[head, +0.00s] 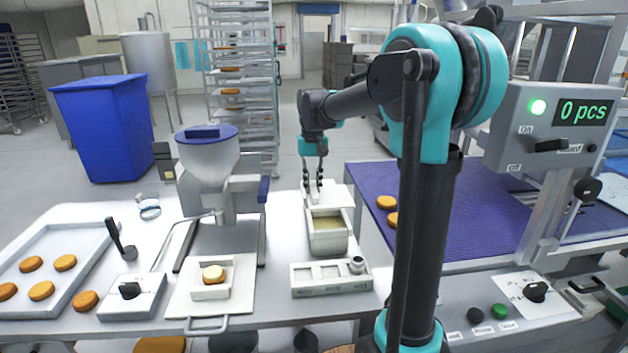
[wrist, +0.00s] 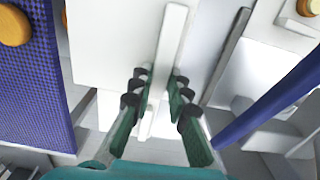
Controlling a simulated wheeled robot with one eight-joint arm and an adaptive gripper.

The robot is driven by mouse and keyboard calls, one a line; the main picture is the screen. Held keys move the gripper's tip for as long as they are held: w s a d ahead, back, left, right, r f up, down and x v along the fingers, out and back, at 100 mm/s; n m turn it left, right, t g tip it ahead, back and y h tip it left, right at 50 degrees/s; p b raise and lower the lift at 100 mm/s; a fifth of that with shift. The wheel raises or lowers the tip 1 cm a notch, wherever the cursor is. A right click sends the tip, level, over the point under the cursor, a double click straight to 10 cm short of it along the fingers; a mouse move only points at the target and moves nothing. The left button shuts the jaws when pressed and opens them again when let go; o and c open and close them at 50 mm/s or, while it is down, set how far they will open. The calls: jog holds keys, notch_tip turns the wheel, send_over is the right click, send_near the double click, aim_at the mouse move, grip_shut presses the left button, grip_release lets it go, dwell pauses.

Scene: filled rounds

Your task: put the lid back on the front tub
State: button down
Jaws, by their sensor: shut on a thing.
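My gripper (head: 313,190) is shut on the raised bar handle (wrist: 170,55) of a white lid (wrist: 112,45), as the wrist view shows. The lid also shows in the head view (head: 340,194), pale and flat, at the far end of the open front tub (head: 328,243). The tub is a white oblong box with beige filling in view, its near part uncovered. I cannot tell from these frames whether the lid touches the tub or anything under it.
A white compartment holder (head: 330,288) stands in front of the tub. A hopper machine (head: 212,170) with a blue handle stands to the left. A purple conveyor (head: 460,215) with orange rounds runs to the right. A tray (head: 72,235) of rounds lies far left.

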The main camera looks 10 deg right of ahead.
notch_tip(320, 180, down, 7)
dwell(0.8)
jog(key=shift+f, duration=0.3)
dwell(1.0)
jog(key=c, duration=1.4)
grip_release()
jog(key=shift+o, duration=0.4)
jog(key=o, duration=0.4)
jog(key=shift+r, duration=0.1)
jog(key=shift+r, duration=3.4)
jog(key=shift+s, duration=0.1)
